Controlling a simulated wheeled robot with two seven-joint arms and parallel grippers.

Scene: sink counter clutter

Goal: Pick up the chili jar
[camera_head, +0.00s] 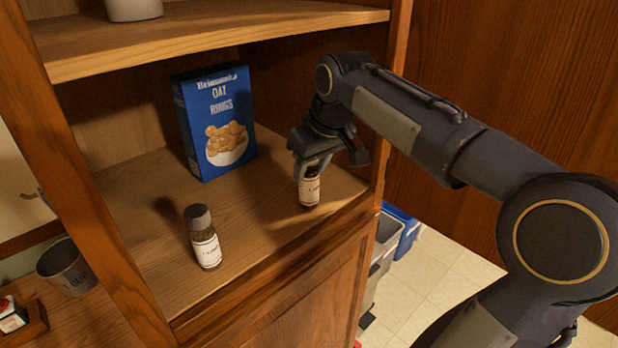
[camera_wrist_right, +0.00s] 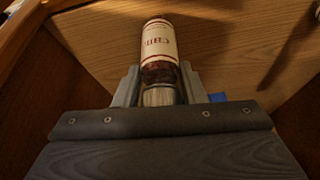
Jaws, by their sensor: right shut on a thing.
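The chili jar (camera_head: 310,188) is a small jar with a white label and dark red contents. It is near the right end of the cabinet's middle shelf. My right gripper (camera_head: 312,166) comes from above and is shut on its upper part. In the right wrist view the jar (camera_wrist_right: 158,55) points away between the two fingers of the gripper (camera_wrist_right: 158,92), with its label reading "Chili" upside down. Whether its base touches the shelf I cannot tell. My left gripper is not in view.
A similar jar with a grey cap (camera_head: 204,238) stands at the shelf's front left. A blue oat rings box (camera_head: 214,122) stands behind. An upper shelf (camera_head: 200,40) overhangs, and a cabinet post (camera_head: 396,80) is close right of the gripper. The shelf (camera_head: 262,222) is clear between the jars.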

